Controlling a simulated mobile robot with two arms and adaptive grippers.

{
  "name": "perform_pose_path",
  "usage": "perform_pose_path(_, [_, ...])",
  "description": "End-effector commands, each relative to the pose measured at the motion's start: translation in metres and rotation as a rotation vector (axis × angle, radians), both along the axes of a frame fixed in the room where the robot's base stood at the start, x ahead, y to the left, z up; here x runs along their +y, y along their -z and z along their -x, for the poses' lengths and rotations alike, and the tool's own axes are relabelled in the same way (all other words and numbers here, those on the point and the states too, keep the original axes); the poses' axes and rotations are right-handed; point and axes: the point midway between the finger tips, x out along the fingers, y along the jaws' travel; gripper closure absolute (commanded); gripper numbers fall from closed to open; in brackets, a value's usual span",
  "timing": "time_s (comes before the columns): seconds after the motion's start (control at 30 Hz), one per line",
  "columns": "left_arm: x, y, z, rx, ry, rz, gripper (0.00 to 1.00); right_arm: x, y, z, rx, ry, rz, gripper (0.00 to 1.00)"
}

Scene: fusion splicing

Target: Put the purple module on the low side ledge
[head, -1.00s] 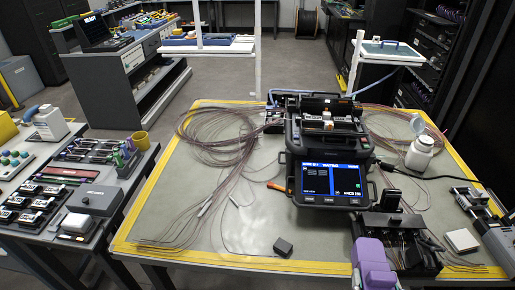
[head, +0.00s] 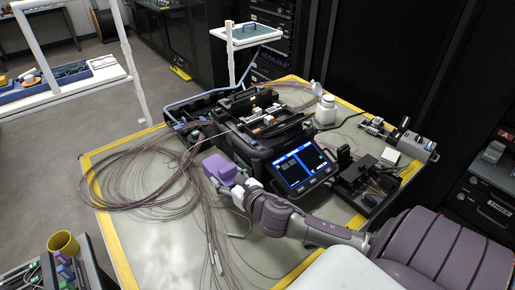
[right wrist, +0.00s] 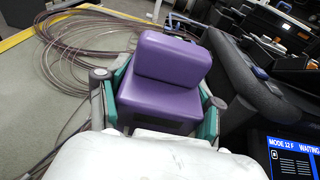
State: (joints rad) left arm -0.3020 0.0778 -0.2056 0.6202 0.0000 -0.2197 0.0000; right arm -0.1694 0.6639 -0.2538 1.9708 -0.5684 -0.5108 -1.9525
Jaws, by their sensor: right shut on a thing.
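The purple module (head: 218,169) is a chunky block with a raised upper part. My right gripper (head: 233,182) is shut on it, holding it left of the fusion splicer, over the coiled fibres. In the right wrist view the module (right wrist: 165,85) sits between the two teal-padded fingers of the gripper (right wrist: 163,100). A white ledge (head: 70,92) on posts stands at the left, and a smaller white raised ledge (head: 255,38) stands behind the table. My left gripper is out of view.
The black splicer (head: 262,125) with its lit screen (head: 300,170) stands close right of my gripper. Fibre coils (head: 140,185) cover the table's left part. A white bottle (head: 326,110) and a black fixture (head: 365,185) stand at the right.

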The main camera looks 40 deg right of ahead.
Motion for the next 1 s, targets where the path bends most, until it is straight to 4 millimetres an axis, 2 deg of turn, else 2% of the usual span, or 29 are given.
perform_pose_path(0.03, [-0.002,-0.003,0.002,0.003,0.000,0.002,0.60,-0.007,-0.007,-0.007,-0.003,0.006,0.002,0.78])
perform_pose_path(0.13, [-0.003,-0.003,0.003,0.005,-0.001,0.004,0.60,-0.014,-0.004,-0.013,0.000,0.013,-0.002,0.78])
perform_pose_path(0.33, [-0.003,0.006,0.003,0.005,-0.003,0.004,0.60,-0.016,0.033,-0.014,0.003,0.017,-0.006,0.78])
perform_pose_path(0.57, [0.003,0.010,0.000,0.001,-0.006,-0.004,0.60,-0.016,0.056,-0.014,0.000,0.016,-0.003,0.78])
perform_pose_path(0.7, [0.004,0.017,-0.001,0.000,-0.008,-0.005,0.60,-0.015,0.080,-0.014,0.002,0.016,-0.005,0.78])
perform_pose_path(0.8, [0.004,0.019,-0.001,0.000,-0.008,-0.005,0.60,-0.015,0.090,-0.014,0.001,0.015,-0.003,0.78])
perform_pose_path(1.0, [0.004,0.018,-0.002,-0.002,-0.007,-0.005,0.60,-0.016,0.091,-0.014,0.000,0.013,0.001,0.78])
